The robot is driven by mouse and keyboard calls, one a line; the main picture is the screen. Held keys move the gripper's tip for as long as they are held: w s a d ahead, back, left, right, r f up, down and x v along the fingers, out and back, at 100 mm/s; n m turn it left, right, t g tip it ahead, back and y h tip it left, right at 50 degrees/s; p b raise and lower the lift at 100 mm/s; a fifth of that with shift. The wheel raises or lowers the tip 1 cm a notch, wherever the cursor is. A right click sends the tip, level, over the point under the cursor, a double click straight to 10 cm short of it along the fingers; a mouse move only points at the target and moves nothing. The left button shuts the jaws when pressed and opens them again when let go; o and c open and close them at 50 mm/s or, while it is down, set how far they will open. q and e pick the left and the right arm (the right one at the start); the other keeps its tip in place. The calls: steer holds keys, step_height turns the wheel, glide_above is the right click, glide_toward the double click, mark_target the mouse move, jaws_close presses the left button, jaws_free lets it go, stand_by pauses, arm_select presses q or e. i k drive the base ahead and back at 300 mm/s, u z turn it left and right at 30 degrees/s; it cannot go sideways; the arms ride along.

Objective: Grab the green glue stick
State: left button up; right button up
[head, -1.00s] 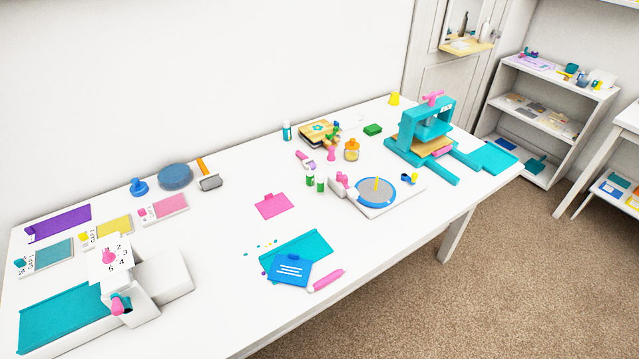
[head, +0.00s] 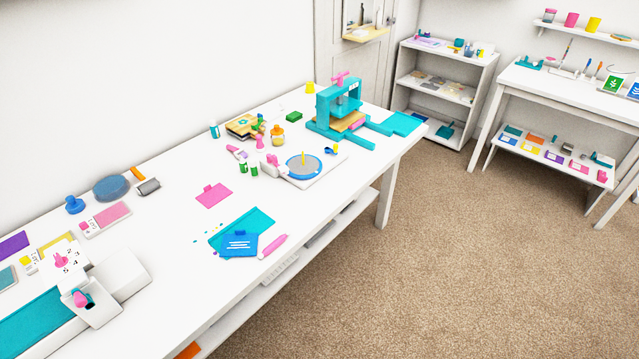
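Two small upright green cylinders stand side by side on the white table in the head view, a left one (head: 243,167) and a right one (head: 255,170). They look like glue sticks, but they are too small to tell for sure. They stand just left of a round blue and grey turntable (head: 303,166) on a white base. A small white and teal bottle (head: 214,131) stands farther back, near the wall. Neither of my grippers is in view.
The long white table (head: 170,205) holds a teal press (head: 338,108), a pink card (head: 213,195), a teal sheet with a blue card (head: 238,244), and a white stamping device (head: 110,285). Carpet (head: 400,260) is clear right of it. A shelf (head: 440,95) and second table (head: 560,90) stand beyond.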

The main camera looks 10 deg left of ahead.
mark_target(254, 173)
steer(key=z, duration=0.5)
steer(key=k, duration=0.75)
steer(key=z, duration=0.95)
steer(key=i, duration=1.75)
steer(key=u, duration=0.4)
steer(key=i, duration=0.95)
steer(key=u, duration=1.45)
steer(key=i, duration=0.85)
steer(key=u, duration=0.85)
